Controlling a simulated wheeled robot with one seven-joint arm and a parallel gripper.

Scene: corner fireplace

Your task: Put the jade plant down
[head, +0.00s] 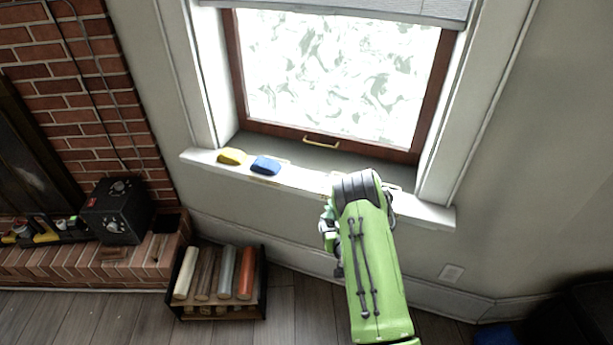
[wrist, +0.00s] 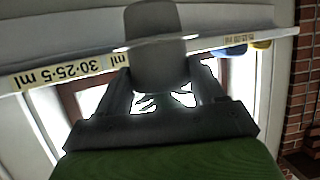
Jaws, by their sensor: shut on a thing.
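The jade plant's grey pot (wrist: 155,62) is between the fingers of my gripper (wrist: 161,78) in the wrist view. Dark, leafy shapes (wrist: 165,101) show between the fingers against the bright window; the wrist picture looks upside down. My gripper is shut on the pot. In the head view my gripper (head: 329,228) is at the front of the window sill (head: 300,180), toward its right half, mostly behind my green arm. The plant is largely hidden there. I cannot tell whether the pot touches the sill.
A yellow object (head: 232,156) and a blue object (head: 265,166) lie on the sill's left part. Label strips (wrist: 62,75) run along the sill edge. The window (head: 340,75) stands behind. A rack of rolls (head: 220,285) and a black box (head: 116,210) are at lower left.

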